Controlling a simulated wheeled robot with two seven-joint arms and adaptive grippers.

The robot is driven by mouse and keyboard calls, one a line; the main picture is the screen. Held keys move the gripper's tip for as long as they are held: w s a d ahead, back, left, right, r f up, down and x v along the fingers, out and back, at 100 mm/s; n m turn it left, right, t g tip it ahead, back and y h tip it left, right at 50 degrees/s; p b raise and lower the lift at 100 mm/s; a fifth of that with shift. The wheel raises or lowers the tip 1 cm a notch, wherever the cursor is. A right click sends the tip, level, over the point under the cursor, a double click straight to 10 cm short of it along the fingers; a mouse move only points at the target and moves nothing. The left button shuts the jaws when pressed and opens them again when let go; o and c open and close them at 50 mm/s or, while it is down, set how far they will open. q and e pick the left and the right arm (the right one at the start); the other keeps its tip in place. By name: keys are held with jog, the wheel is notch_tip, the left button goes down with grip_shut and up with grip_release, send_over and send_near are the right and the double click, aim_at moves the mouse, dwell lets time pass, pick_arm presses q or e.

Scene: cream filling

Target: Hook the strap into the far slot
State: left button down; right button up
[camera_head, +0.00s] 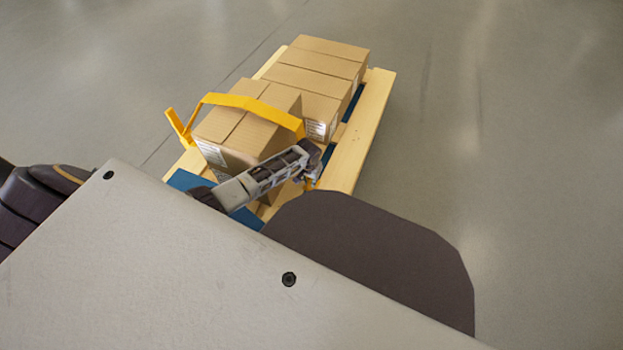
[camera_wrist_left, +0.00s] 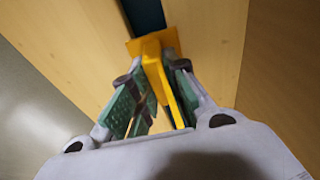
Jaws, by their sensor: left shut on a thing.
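The yellow strap (camera_head: 235,100) arches over the nearer cardboard boxes. Its left end is a bent, hook-like piece that hangs free in the air. Its right end runs down to my left gripper (camera_head: 312,172), beside the right side of the boxes. In the left wrist view my left gripper (camera_wrist_left: 155,92) has its green-padded fingers around the yellow strap end (camera_wrist_left: 150,47). That end has a flat, wider tip over a dark gap (camera_wrist_left: 146,16) between pale boards. Whether the tip sits in a slot cannot be told. My right gripper is not in view.
The wooden pallet (camera_head: 362,135) carries several cardboard boxes (camera_head: 318,68), with more behind the near ones. Blue strips (camera_head: 186,180) show between its boards. The grey floor (camera_head: 500,120) around the pallet is clear. My own body covers the lower part of the head view.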

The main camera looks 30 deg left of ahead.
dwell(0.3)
pick_arm(q)
jog(key=c, duration=1.3)
grip_release()
jog(key=shift+r, duration=0.15)
jog(key=shift+s+r, duration=0.3)
jog(key=shift+r, duration=1.6)
jog(key=shift+s+r, duration=0.3)
jog(key=shift+r, duration=1.65)
jog(key=shift+s+r, duration=0.3)
jog(key=shift+r, duration=1.6)
